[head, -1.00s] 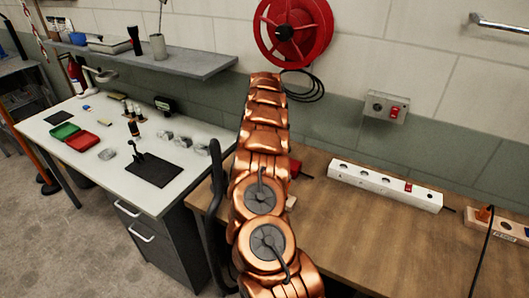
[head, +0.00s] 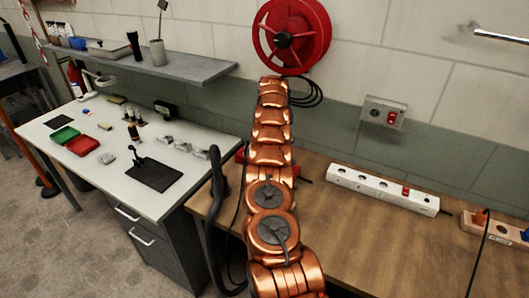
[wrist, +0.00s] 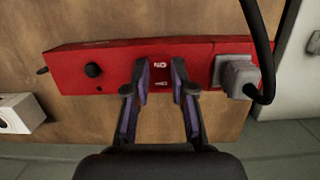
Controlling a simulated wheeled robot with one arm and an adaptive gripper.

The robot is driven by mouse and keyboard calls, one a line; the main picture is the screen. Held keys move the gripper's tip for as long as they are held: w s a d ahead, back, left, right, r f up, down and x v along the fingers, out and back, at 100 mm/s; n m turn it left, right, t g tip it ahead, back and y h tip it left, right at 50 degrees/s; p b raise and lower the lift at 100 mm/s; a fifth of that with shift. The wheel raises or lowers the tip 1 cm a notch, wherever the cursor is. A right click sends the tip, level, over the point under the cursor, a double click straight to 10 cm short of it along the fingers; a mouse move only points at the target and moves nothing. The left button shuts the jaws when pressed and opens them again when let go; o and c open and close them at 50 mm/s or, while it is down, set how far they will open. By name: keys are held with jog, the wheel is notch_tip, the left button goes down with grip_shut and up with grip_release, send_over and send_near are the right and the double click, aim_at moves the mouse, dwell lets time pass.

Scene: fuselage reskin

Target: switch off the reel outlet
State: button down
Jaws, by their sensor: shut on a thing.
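A red power strip (wrist: 110,68) lies on the brown bench in the wrist view. It has a black knob at left, white marks in the middle and a grey plug (wrist: 240,78) with a black cable at right. My gripper (wrist: 160,72) is shut on the strip's red middle part, one fingertip on each side of the white marks. Whether this part is a switch is hard to tell. In the head view my arm hides most of the red strip (head: 240,155). A grey wall outlet (head: 373,114) with a red switch sits right of the red cable reel (head: 320,38).
A white power strip (head: 350,181) with a red switch lies on the wooden bench (head: 370,240). An orange-and-white strip (head: 475,222) with plugs is at far right. A white table (head: 90,128) with small trays stands left. Black cables hang by the bench's left edge.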

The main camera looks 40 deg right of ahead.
jog(key=shift+s+y+p, duration=0.1)
jog(key=shift+y+p, duration=0.2)
jog(key=shift+p, duration=0.25)
jog(key=shift+a+f, duration=0.2)
jog(key=shift+f, duration=0.05)
jog(key=c, duration=1)
grip_release()
jog(key=shift+r, duration=0.1)
jog(key=shift+o, duration=0.2)
jog(key=shift+b, duration=1.4)
jog(key=shift+h+b, duration=0.55)
jog(key=shift+h, duration=0.05)
jog(key=shift+a, duration=0.1)
jog(key=shift+s+h, duration=0.1)
jog(key=shift+h, duration=0.3)
